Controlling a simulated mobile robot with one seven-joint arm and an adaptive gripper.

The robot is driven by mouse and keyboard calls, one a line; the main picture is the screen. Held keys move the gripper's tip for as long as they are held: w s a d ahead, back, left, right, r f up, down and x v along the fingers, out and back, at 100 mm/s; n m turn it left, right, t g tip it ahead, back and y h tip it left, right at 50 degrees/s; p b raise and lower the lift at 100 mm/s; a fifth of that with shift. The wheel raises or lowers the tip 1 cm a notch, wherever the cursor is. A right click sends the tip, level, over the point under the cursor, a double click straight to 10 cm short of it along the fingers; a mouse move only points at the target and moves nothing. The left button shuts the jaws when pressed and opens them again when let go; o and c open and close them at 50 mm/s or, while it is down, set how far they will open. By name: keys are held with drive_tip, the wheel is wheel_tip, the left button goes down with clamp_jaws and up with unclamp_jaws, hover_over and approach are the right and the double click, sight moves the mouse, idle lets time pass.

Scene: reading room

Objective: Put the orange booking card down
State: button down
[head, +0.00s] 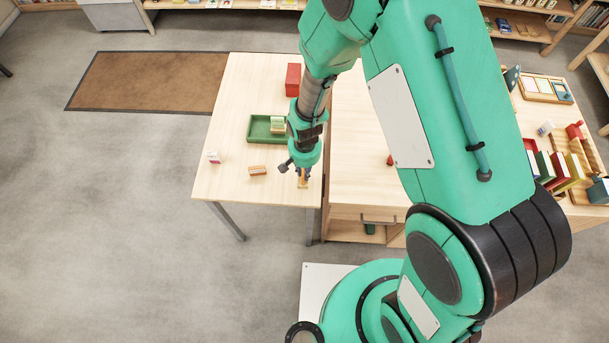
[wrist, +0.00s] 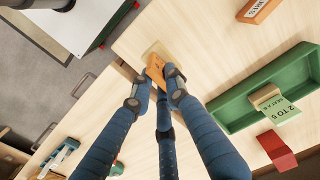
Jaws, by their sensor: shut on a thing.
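The orange booking card (wrist: 155,70) is between my gripper's fingertips in the wrist view. My gripper (head: 302,175) is shut on it, low over the near right part of the pale table (head: 225,185). A pale tan patch (wrist: 157,49) shows just beyond the card, and I cannot tell whether it is a separate piece. The fingers hide part of the card. I cannot tell whether it touches the tabletop.
A green tray (head: 256,138) holds a pale block with a green lettered card (wrist: 279,110). A lettered orange block (head: 258,170), a small white-and-red item (head: 213,157) and a red box (head: 293,80) stand apart. Table edges lie close to my gripper.

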drive_tip(key=shift+f, duration=0.15)
drive_tip(key=shift+f, duration=1.6)
drive_tip(key=shift+f, duration=0.15)
drive_tip(key=c, duration=1.7)
unclamp_jaws()
drive_tip(key=shift+r, duration=6.15)
